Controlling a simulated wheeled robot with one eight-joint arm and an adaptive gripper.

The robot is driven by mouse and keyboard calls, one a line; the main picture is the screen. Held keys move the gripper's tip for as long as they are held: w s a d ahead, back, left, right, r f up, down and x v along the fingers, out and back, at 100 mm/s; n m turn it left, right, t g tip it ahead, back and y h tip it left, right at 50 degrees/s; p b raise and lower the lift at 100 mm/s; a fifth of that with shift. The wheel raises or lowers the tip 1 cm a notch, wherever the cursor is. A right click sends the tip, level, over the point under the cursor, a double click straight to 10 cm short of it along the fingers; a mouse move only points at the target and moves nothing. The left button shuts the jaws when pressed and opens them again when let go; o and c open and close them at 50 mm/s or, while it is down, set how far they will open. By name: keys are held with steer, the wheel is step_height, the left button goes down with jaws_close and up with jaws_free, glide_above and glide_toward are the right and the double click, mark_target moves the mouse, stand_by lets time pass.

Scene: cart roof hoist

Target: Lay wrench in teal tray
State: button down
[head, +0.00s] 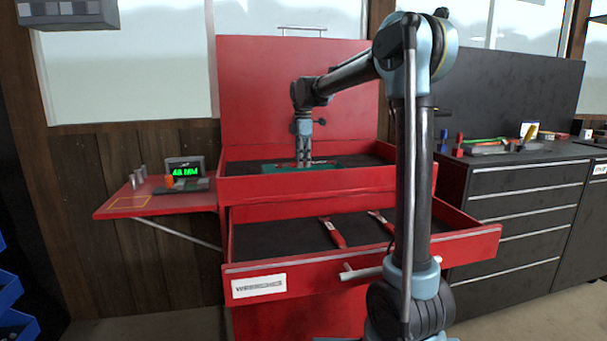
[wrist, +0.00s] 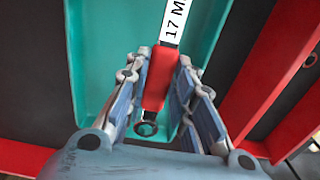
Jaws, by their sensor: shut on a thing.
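The teal tray (head: 330,167) lies in the open top of the red tool cart, and it fills the middle of the wrist view (wrist: 90,50). My gripper (head: 304,163) points down at it. In the wrist view my gripper (wrist: 163,68) is shut on the red handle of a wrench (wrist: 157,85), with a white label reading "17 M" beyond the handle. The wrench lies within the tray's outline as seen from above; I cannot tell whether it touches the floor. The wrench's far end is out of the wrist view.
Below, a red drawer labelled WRENCHES (head: 365,254) stands open with two red-handled wrenches (head: 333,233) inside. A red side shelf (head: 140,199) at left holds a display reading "48 MM" (head: 186,170). A dark cabinet (head: 525,195) with tools on top stands at right.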

steer(key=shift+f, duration=2.2)
steer(key=c, duration=1.4)
jaws_free()
steer(key=shift+f, duration=0.1)
steer(key=shift+o, duration=0.2)
step_height(320, 180, up, 12)
steer(key=shift+r, duration=0.15)
steer(key=shift+s, duration=0.1)
